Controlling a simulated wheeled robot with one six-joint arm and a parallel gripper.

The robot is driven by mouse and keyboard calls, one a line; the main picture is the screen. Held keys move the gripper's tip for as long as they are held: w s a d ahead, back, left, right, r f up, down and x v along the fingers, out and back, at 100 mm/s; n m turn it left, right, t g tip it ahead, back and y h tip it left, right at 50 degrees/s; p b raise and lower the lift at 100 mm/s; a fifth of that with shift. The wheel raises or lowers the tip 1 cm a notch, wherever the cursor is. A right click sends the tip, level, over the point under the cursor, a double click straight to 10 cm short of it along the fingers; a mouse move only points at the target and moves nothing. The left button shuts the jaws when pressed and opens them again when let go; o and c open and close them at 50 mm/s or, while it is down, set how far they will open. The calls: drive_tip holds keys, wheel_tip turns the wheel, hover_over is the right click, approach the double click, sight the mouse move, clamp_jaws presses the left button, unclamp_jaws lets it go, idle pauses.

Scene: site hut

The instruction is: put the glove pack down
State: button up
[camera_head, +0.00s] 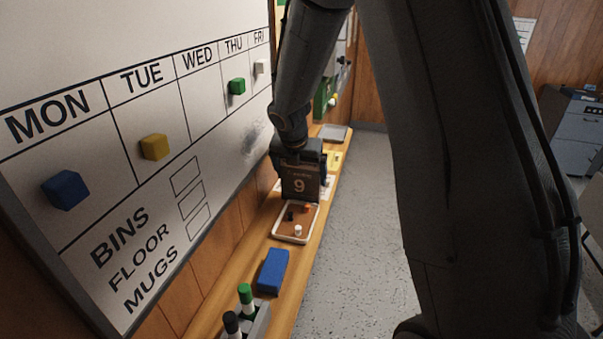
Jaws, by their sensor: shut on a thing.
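The glove pack (300,188) is a dark brown, flat, upright pack with a pale "9" and a small unreadable word above it. My gripper (299,163) is shut on its upper part, with dark fingers at either side. The pack is over the narrow wooden ledge below the whiteboard, just behind a white-rimmed tray. I cannot tell whether its bottom edge touches anything. It hides part of a white sheet on the ledge behind it.
The white-rimmed tray (277,234) holds small dark, orange and white pieces. Nearer are a blue block (273,271) and a marker holder (258,325). Beyond the pack are a yellow item (335,158) and a grey tray (333,133). The whiteboard (120,30) borders the ledge's left.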

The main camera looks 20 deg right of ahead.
drive_tip(key=shift+f, duration=0.1)
drive_tip(key=o, duration=0.9)
